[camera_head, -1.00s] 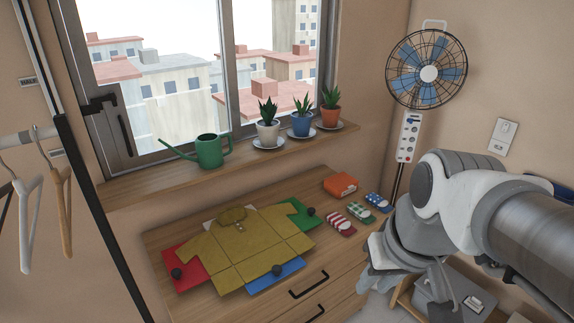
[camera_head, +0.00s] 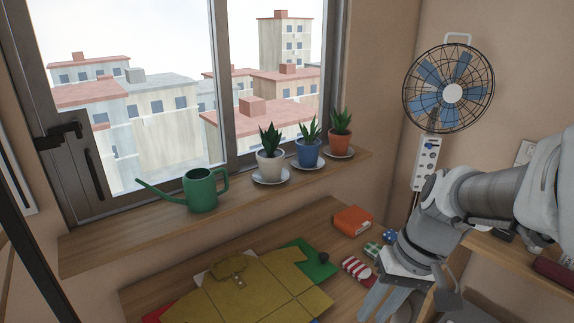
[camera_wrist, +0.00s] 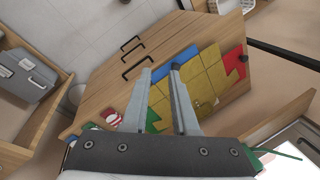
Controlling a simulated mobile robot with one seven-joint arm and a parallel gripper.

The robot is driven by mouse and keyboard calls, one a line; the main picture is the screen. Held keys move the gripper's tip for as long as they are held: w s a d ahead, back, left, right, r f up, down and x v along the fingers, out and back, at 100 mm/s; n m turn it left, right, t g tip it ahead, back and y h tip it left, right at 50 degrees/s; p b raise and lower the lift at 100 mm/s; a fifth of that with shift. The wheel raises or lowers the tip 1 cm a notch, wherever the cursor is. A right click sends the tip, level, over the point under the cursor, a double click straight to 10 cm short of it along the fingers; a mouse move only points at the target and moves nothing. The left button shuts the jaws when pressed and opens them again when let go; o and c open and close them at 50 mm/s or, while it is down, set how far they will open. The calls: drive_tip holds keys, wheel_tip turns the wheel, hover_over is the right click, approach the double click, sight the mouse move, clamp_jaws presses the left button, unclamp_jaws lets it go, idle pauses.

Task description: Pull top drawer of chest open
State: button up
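The wooden chest (camera_head: 285,228) stands below the window sill, and in the head view its drawer fronts are out of frame. The top drawer (camera_wrist: 112,92) looks shut. My gripper (camera_wrist: 160,72) is open, its two fingers apart with nothing between them. It also shows in the head view (camera_head: 402,300), beside the right end of the chest. From the wrist, the fingers overlap the chest top and front; I cannot tell the distance to the handle.
A watering can (camera_head: 203,190) and potted plants stand on the sill. A fan (camera_head: 450,92) stands right.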

drive_tip(key=w+d+f+m+t+y+b, duration=0.2)
drive_tip(key=w+d+f+t+y+b, duration=0.15)
drive_tip(key=f, duration=0.95)
drive_tip(key=w+d+f+m+t+y+b, duration=0.25)
drive_tip(key=d+f+b, duration=0.2)
drive_tip(key=f, duration=0.85)
drive_tip(key=w+d+f+m+t+y+b, duration=0.25)
drive_tip(key=d+f+y, duration=0.2)
drive_tip(key=f, duration=0.95)
drive_tip(key=b+x, duration=0.1)
drive_tip(key=x, duration=0.4)
drive_tip(key=b+x, duration=0.1)
drive_tip(key=x, duration=0.4)
drive_tip(key=b+x, duration=0.1)
drive_tip(key=x, duration=0.5)
drive_tip(key=shift+s+a+f, duration=0.1)
drive_tip(key=shift+s+a, duration=0.05)
drive_tip(key=shift+s, duration=0.15)
clamp_jaws()
